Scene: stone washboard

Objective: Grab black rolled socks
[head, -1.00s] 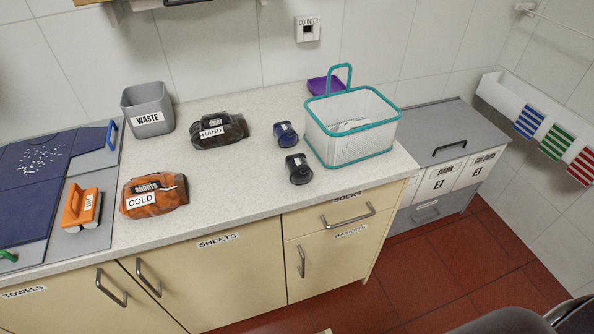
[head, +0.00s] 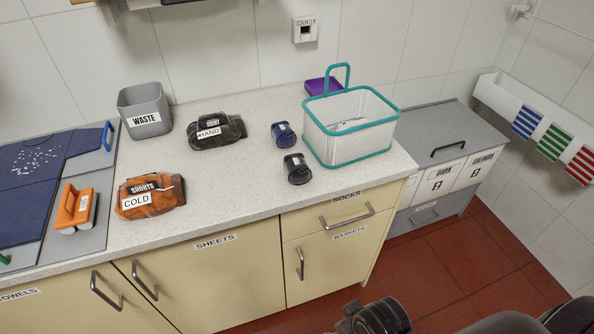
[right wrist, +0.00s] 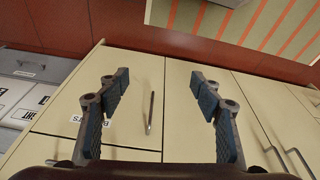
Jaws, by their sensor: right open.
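The black rolled socks (head: 297,169) lie on the speckled white counter with a small pale label on top. They sit in front of a navy rolled pair (head: 283,134) and left of the teal-rimmed basket. My right gripper (right wrist: 160,80) is open and empty in the right wrist view, with its two fingers spread before the cabinet fronts. No socks show in that view. Dark parts of my right arm show at the bottom of the head view, well below the counter edge. My left gripper is out of view.
The white basket (head: 350,128) with a teal rim and raised handle stands close to the socks. An orange SHORTS bundle (head: 150,196), a dark SHIRT bundle (head: 216,130) and a grey WASTE bin (head: 146,112) stand further left. The counter in front of the socks is clear.

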